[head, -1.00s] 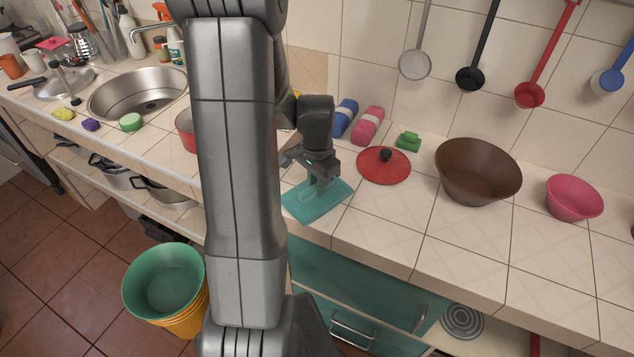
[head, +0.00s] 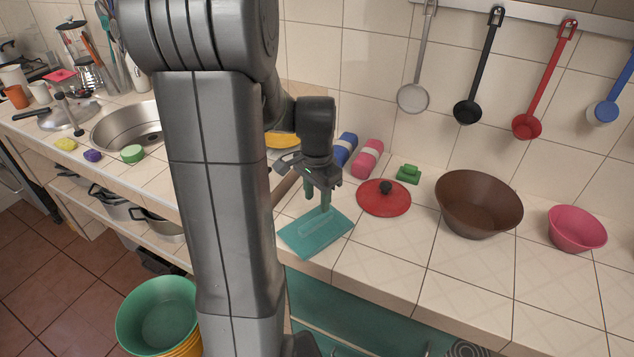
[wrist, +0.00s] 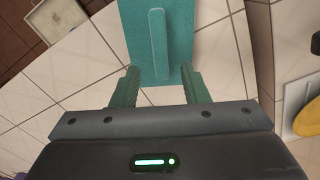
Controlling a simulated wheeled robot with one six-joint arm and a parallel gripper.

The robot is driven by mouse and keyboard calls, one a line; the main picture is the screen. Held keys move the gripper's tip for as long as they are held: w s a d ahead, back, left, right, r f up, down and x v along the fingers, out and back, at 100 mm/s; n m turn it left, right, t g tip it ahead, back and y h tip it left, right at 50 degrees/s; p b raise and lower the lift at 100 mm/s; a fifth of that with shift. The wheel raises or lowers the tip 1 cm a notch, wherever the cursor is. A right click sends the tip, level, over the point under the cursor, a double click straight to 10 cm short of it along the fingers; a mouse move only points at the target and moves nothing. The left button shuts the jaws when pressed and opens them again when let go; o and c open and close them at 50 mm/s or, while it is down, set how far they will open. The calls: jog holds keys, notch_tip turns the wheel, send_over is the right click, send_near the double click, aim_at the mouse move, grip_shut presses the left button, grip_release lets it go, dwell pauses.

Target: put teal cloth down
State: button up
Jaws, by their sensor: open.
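The teal cloth (head: 300,240) lies flat on the tiled counter near its front edge, left of the red lid. A narrow raised ridge runs along its middle, and both show in the wrist view (wrist: 181,40). My gripper (head: 321,203) is above the cloth, pointing down. Part of the cloth's far end is cut off by the top of the wrist view.
A red lid (head: 383,200), a green block (head: 408,175), blue and pink rolls (head: 367,160), a brown bowl (head: 478,205) and a pink bowl (head: 577,229) stand to the right and behind. Ladles (head: 467,110) hang on the wall. Bare tiles lie right of the cloth.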

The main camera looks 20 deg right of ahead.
aim_at(317, 218)
notch_tip(317, 218, up, 5)
dwell(0.5)
notch_tip(317, 218, down, 12)
jog(key=shift+r+p, duration=0.1)
jog(key=shift+p, duration=0.3)
jog(key=shift+r, duration=1.6)
